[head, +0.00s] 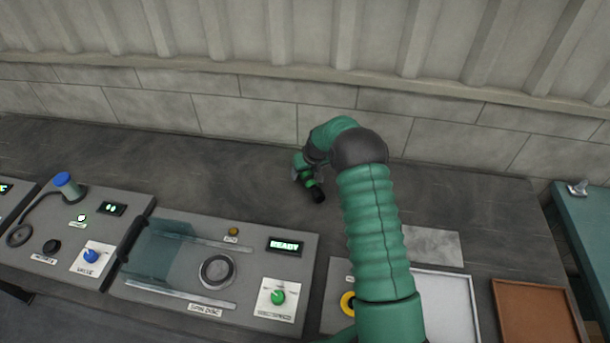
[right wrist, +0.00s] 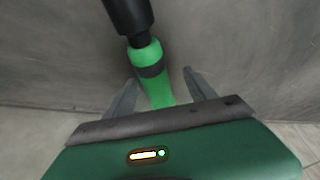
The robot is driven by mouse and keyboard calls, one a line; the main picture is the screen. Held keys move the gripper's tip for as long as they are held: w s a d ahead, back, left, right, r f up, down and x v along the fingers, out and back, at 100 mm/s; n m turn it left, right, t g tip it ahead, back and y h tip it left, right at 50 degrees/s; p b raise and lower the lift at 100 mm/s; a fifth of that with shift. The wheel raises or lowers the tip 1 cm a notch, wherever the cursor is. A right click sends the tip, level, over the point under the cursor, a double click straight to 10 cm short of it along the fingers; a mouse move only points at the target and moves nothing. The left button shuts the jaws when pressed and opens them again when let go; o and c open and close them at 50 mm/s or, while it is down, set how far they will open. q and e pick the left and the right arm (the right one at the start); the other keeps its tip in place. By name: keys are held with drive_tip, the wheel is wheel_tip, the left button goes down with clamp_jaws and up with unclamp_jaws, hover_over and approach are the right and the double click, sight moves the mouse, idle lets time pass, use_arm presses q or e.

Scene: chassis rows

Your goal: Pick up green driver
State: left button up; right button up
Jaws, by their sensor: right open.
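The green driver (head: 318,195) is on the dark worktop near the wall in the head view, partly hidden by my right gripper (head: 303,174). In the right wrist view the driver (right wrist: 147,54) has a bright green handle with a dark band and a black front part pointing away from the gripper. My right gripper (right wrist: 160,86) is open, its two grey fingers on either side of the handle's near end. A gap shows between the handle and the right finger; contact on the left side is hard to tell. My left gripper is not in view.
A console with a spin disc (head: 217,270) and a green knob (head: 278,297) stands at the front. A panel with a blue-capped cylinder (head: 66,184) is at left. A white tray (head: 447,282) and brown tray (head: 537,312) lie at right. Worktop left of the driver is clear.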

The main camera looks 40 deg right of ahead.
drive_tip(key=shift+c, duration=0.8)
drive_tip(key=shift+s+d+f, duration=0.1)
drive_tip(key=shift+d+f, duration=0.1)
drive_tip(key=shift+d, duration=0.5)
drive_tip(key=c, duration=0.7)
drive_tip(key=shift+a, duration=0.1)
drive_tip(key=c, duration=0.5)
drive_tip(key=shift+a, duration=0.2)
clamp_jaws()
drive_tip(key=shift+r, duration=0.1)
drive_tip(key=shift+d, duration=0.1)
